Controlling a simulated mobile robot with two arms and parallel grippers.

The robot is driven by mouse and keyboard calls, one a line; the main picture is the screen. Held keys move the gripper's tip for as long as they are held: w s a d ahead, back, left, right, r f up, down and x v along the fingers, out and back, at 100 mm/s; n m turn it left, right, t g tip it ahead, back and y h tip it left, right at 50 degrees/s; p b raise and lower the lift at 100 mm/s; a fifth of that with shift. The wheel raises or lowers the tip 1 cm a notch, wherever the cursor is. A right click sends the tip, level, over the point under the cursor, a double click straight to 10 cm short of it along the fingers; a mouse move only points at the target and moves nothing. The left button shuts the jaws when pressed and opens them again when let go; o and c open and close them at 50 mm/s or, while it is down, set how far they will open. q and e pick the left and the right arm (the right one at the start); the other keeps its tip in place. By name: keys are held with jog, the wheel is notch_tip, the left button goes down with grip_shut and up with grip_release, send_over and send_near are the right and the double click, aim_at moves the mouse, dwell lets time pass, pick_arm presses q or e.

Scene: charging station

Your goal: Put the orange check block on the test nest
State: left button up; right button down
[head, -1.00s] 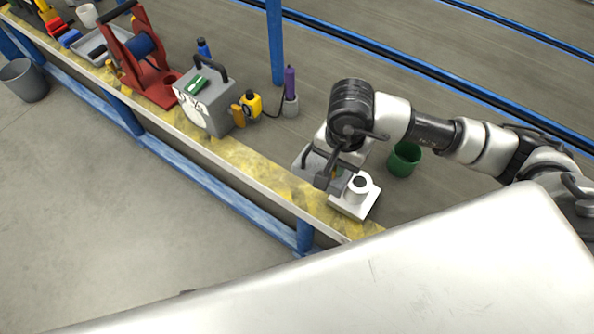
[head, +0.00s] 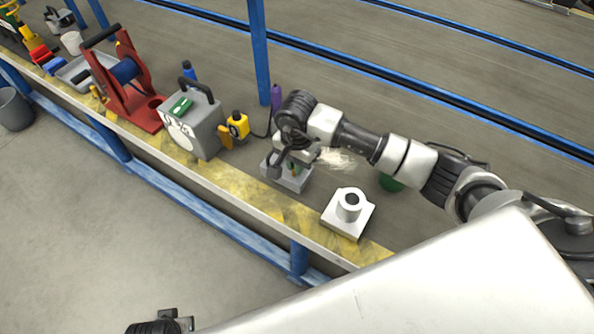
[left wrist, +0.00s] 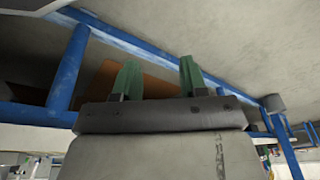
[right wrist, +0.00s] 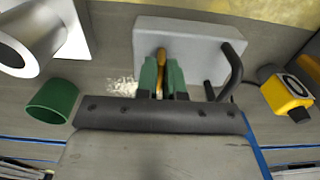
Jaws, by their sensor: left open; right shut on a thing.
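The orange check block (right wrist: 161,72) is a narrow orange piece between the green fingertips of my right gripper (right wrist: 162,70), which is shut on it. In the head view my right gripper (head: 292,170) is over a grey box (head: 291,184) with a dark handle, and the arm partly hides both. The grey box also shows in the right wrist view (right wrist: 195,38). I cannot tell whether the block touches it. No part is clearly marked as the test nest. My left gripper (left wrist: 157,75) is open and empty, low beside the bench; its arm shows in the head view.
A white plate with a hollow cylinder (head: 349,208) stands right of the grey box. A green cup (right wrist: 52,100) is behind it. A yellow device (head: 238,125), a grey case (head: 197,130) and a red stand (head: 130,85) are to the left.

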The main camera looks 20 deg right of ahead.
notch_tip(320, 180, down, 3)
jog(key=shift+s+r, duration=0.1)
pick_arm(q)
jog(key=shift+v, duration=0.8)
pick_arm(e)
jog(key=shift+f, duration=0.2)
pick_arm(q)
jog(key=shift+w, duration=0.25)
pick_arm(e)
jog(key=shift+f+b, duration=0.1)
jog(key=shift+b, duration=0.2)
pick_arm(q)
jog(key=shift+r, duration=0.4)
pick_arm(e)
jog(key=c, duration=1.2)
grip_release()
jog(key=shift+c, duration=0.2)
